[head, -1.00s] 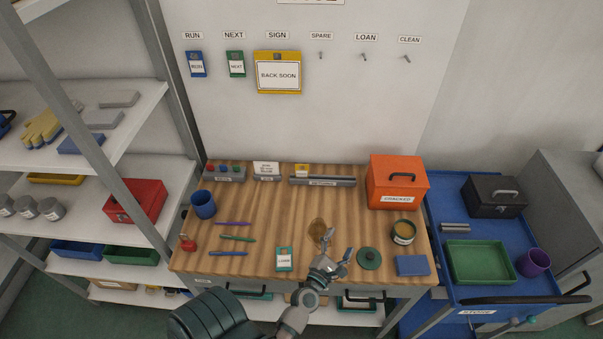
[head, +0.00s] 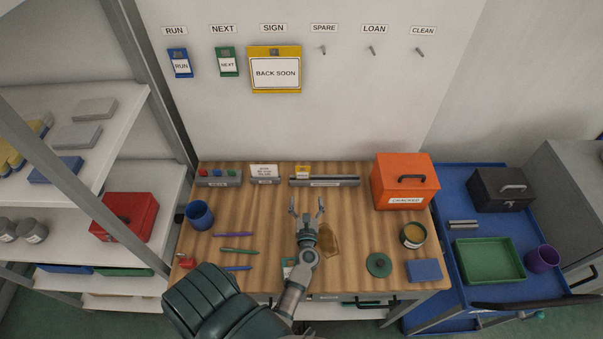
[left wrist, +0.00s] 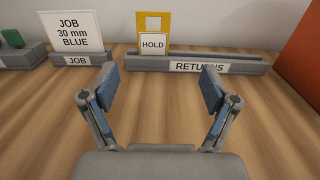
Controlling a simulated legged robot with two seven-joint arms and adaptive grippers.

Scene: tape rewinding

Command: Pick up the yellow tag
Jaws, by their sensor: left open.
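The yellow tag (head: 302,171) stands upright in the grey returns rack (head: 335,182) at the back of the workbench. In the left wrist view the tag (left wrist: 153,35) has a white label reading HOLD and sits toward the left part of the rack (left wrist: 250,65). My left gripper (head: 306,201) is open and empty over the bench, in front of the rack and apart from the tag. In the left wrist view its two fingers (left wrist: 160,85) are spread, with the tag beyond the gap between them. My right gripper is not in view.
A job card holder (head: 264,175) stands left of the returns rack. An orange box (head: 405,183) is to the right. Pens (head: 239,250), a blue cup (head: 199,214) and an open tin (head: 413,235) lie around the bench.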

